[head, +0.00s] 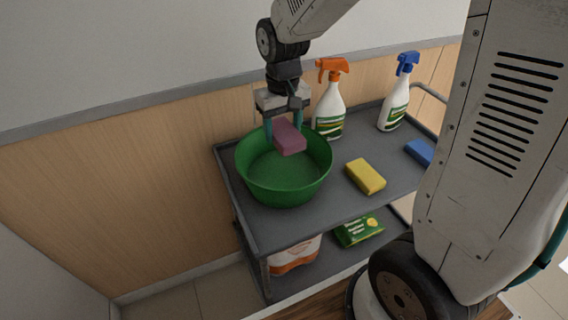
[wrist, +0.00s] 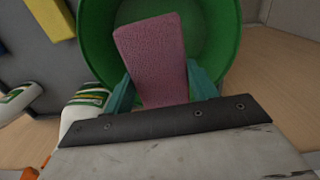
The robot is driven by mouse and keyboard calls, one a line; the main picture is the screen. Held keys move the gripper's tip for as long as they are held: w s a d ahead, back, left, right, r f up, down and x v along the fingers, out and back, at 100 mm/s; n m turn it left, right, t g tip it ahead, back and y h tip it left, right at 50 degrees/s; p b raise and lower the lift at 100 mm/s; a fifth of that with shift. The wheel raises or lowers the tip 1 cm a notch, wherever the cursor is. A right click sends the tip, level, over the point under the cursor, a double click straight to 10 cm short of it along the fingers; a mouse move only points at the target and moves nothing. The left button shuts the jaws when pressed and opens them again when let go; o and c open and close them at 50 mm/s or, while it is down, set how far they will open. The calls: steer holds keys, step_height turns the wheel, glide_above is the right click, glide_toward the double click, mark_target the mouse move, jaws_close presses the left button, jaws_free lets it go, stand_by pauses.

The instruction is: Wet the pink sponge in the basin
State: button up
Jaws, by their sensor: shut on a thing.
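The pink sponge (head: 289,137) is held in my gripper (head: 279,132), over the green basin (head: 285,190) on the cart's top shelf. In the wrist view the sponge (wrist: 152,55) sits between the two teal fingers of my gripper (wrist: 160,88), with the basin (wrist: 222,40) behind it. The gripper is shut on the sponge and points down. The sponge appears at about rim height, toward the basin's back side. I cannot tell exactly how far it is from the basin floor. No water surface can be clearly made out.
The grey cart (head: 330,190) also bears a yellow sponge (head: 366,176), a blue sponge (head: 419,152), an orange-topped spray bottle (head: 330,105) close beside my gripper, and a blue-topped spray bottle (head: 397,100). A green packet (head: 359,231) lies on the lower shelf. The wall stands close behind.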

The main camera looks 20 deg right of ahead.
mark_target(283, 129)
steer(key=shift+r, duration=0.1)
stand_by(0.3)
steer(key=shift+r, duration=1.95)
steer(key=shift+s, duration=0.1)
